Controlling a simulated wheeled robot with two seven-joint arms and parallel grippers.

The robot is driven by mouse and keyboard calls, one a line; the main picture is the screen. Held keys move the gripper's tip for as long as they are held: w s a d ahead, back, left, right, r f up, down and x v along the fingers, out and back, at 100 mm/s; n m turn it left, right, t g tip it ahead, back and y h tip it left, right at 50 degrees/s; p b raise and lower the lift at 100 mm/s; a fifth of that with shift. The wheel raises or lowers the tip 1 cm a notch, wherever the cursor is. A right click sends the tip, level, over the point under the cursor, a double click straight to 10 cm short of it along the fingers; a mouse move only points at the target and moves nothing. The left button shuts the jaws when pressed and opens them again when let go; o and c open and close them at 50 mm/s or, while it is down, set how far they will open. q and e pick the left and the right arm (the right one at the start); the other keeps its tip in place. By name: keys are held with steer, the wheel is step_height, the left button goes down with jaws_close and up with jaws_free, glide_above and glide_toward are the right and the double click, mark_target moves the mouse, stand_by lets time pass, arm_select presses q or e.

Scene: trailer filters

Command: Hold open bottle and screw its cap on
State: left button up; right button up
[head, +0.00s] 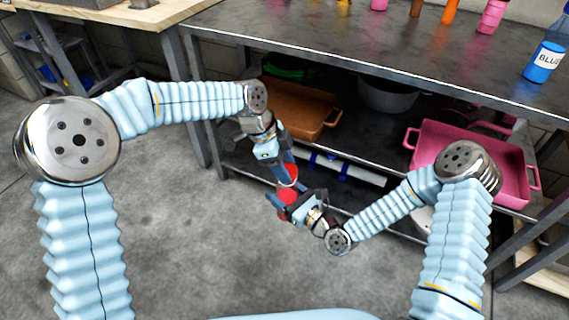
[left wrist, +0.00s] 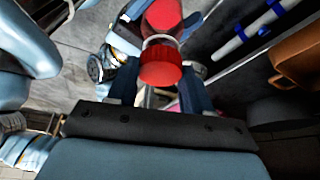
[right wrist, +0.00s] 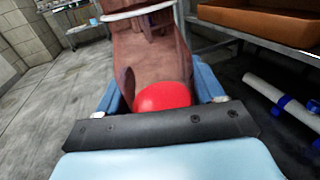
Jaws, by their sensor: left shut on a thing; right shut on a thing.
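A red ribbed cap (left wrist: 160,68) sits between the fingers of my left gripper (left wrist: 160,84), which is shut on it. A reddish bottle (right wrist: 155,50) is held by my right gripper (right wrist: 163,92), which is shut on it; its rounded bright red part (right wrist: 163,98) lies near the gripper's palm. In the left wrist view the bottle (left wrist: 163,14) lies just beyond the cap, with a pale ring between them. In the head view the cap (head: 290,172) is above the bottle (head: 287,196), closely lined up. I cannot tell whether the threads are engaged.
The workbench (head: 330,50) stands ahead, with several colored bottles and a blue-labelled bottle (head: 544,62) on top. Its lower shelf holds an orange tray (head: 300,105), a grey pot (head: 388,95) and a pink tray (head: 460,140). The grey floor (head: 200,250) is clear.

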arm_select(q)
steer(key=shift+f, duration=0.45)
